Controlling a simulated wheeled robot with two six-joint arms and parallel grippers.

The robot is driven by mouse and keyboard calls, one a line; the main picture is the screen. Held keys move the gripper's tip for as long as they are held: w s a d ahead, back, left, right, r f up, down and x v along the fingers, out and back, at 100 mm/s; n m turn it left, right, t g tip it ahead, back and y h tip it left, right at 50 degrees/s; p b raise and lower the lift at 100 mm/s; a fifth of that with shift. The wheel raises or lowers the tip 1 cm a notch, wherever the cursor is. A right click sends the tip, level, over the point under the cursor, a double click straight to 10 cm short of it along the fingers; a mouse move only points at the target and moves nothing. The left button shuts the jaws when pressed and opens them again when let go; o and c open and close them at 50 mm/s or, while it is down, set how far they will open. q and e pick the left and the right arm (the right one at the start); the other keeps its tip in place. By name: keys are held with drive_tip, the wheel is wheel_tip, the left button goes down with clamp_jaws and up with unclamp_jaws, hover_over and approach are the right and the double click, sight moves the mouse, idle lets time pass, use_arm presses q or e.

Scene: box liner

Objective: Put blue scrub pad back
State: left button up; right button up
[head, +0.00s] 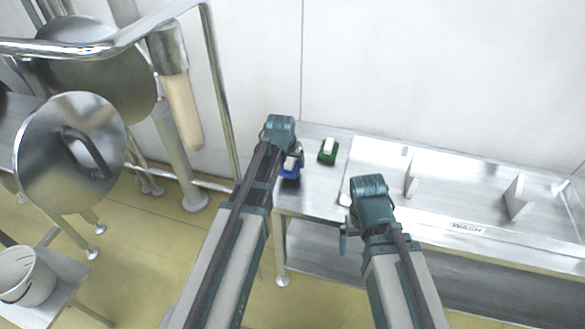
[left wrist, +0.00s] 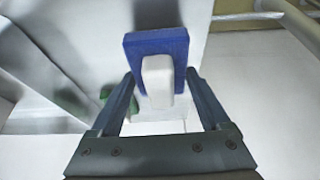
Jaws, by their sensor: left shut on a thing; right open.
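The blue scrub pad (head: 289,172) has a white handle and is at the left end of the metal table. In the left wrist view the blue scrub pad (left wrist: 157,45) sits between my left gripper's fingers, with its white handle (left wrist: 158,80) toward the camera. My left gripper (head: 292,160) is shut on it; in the head view the arm partly hides the pad. I cannot tell whether the pad touches the table. My right gripper (head: 346,226) is open and empty near the table's front edge, left of the WASH label.
A green pad with a white handle (head: 327,151) lies right of the blue one, and its green edge shows in the left wrist view (left wrist: 70,101). A metal sink tray (head: 450,170) with upright dividers is at right. A rack with pan lids (head: 70,147) stands at left.

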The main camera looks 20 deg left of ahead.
sight(291, 168)
use_arm(q)
drive_tip(key=shift+f+b, duration=1.25)
drive_tip(key=shift+f, duration=0.3)
drive_tip(key=shift+f, duration=0.2)
drive_tip(key=o, duration=1.3)
drive_tip(key=shift+r, duration=0.1)
drive_tip(key=shift+r, duration=0.15)
drive_tip(key=p+v, duration=1.1)
drive_tip(key=v, duration=0.1)
drive_tip(key=shift+w, duration=0.1)
